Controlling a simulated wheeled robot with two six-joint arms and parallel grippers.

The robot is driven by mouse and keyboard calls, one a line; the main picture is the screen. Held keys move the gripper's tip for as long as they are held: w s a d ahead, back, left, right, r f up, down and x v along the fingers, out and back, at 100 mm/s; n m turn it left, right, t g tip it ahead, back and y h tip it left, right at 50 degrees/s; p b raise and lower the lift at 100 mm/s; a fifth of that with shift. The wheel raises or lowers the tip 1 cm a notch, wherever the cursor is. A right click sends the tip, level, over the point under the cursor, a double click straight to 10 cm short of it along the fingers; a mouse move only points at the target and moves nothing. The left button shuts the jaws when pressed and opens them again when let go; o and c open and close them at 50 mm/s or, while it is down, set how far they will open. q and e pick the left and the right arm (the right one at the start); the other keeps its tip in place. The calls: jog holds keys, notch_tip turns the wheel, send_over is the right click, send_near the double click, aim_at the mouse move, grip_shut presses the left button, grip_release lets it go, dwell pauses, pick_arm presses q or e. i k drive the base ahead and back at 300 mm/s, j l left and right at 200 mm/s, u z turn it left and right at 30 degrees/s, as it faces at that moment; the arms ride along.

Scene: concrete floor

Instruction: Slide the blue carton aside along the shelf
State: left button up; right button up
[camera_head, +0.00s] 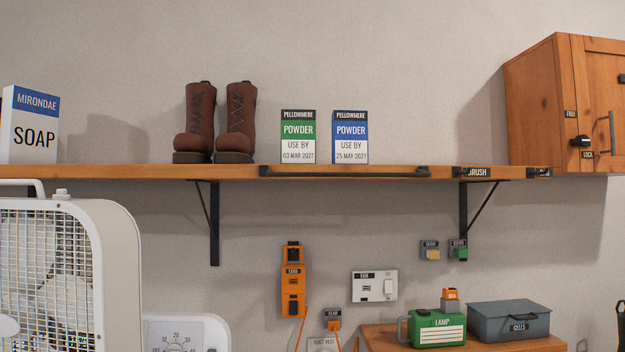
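The blue carton (350,137) stands upright on the wooden shelf (130,172). Neither of my grippers shows in the head view.
A dark rail (345,174) runs along the shelf's front edge below the cartons. Brown boots (214,125) stand left of the green carton, a soap box (30,130) farther left. Right of the blue carton the shelf is clear up to a wooden cabinet (545,105). A fan (115,270) stands lower left.

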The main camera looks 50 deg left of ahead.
aim_at(350, 128)
jog(key=u, duration=1.35)
